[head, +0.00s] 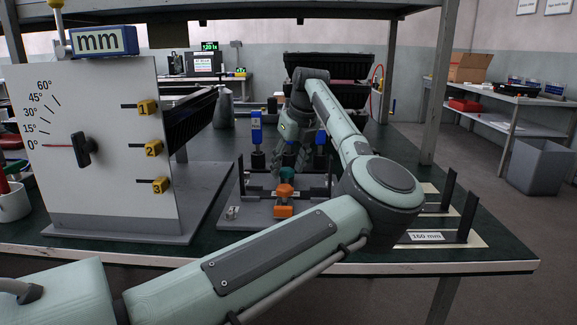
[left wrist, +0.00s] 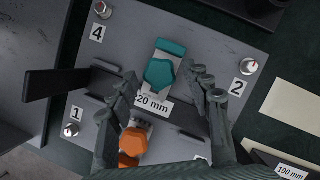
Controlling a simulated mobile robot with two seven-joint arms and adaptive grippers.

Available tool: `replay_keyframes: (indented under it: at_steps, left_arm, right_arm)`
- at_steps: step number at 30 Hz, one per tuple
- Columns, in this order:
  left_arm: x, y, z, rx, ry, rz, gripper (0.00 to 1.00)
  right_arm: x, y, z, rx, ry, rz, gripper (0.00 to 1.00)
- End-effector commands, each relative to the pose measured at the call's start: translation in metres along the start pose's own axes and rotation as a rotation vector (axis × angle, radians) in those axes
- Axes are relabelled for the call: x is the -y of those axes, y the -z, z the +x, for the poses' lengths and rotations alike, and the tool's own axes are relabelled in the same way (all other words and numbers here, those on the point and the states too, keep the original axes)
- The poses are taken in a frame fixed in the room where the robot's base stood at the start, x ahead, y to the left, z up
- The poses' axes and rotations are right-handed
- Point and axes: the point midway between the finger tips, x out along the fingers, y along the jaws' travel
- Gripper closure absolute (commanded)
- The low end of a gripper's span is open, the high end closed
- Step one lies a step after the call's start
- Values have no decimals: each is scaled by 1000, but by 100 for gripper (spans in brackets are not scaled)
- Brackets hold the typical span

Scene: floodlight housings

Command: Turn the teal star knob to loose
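The teal star knob (left wrist: 160,70) sits on a grey plate (left wrist: 200,32), above a "20 mm" label in the left wrist view. In the head view the teal knob (head: 287,173) shows just below my left gripper (head: 287,160). My left gripper (left wrist: 163,78) is open, with one finger on each side of the teal knob and a visible gap on both sides. I cannot tell how far above the knob the fingertips are. An orange knob (left wrist: 132,142) lies nearer the left finger's base. My right gripper is not in view.
Numbered round fittings (left wrist: 72,130) stand at the plate's corners. Dark upright bars and blue-topped posts (head: 257,128) stand close around the gripper. A large angle-scale board (head: 105,150) is at the left. Angle brackets on cards (head: 425,237) lie at the right.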

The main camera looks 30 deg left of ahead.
Motion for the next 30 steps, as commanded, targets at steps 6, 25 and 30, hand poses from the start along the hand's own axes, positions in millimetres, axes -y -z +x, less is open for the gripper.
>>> replay_keyframes:
  at_steps: [6,25,30]
  left_arm:
    - [0,0,0,0,0,1,48]
    - [0,-1,-98,3,2,1,48]
    - [0,0,-116,1,1,1,48]
  right_arm:
    - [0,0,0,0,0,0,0]
    - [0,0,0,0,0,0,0]
    - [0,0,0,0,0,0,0]
